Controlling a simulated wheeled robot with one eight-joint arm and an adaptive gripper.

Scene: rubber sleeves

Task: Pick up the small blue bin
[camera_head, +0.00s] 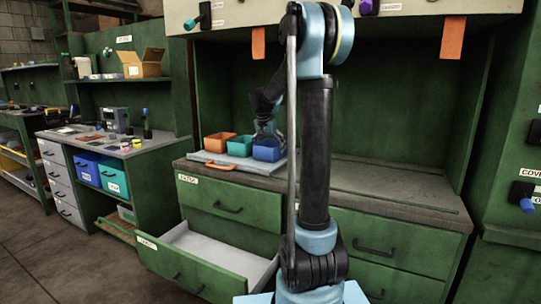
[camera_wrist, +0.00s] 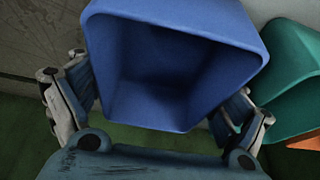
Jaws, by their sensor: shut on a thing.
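The small blue bin (camera_head: 267,154) is at the right end of a row of three small bins on a grey tray (camera_head: 238,161) on the green cabinet's worktop. My gripper (camera_head: 268,134) is at this bin, with its fingers partly hidden in the head view. In the wrist view the blue bin (camera_wrist: 178,62) fills the middle, its open mouth facing the camera and its inside dark. My gripper's fingers (camera_wrist: 158,105) are on both sides of it, shut on it. I cannot tell whether the bin touches the tray.
A teal bin (camera_head: 240,146) stands beside the blue one, with an orange bin (camera_head: 219,142) farther left. An open drawer (camera_head: 210,255) juts out below. The worktop's right side (camera_head: 385,183) is clear. Larger blue (camera_head: 88,169) and teal bins (camera_head: 113,178) sit under the left bench.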

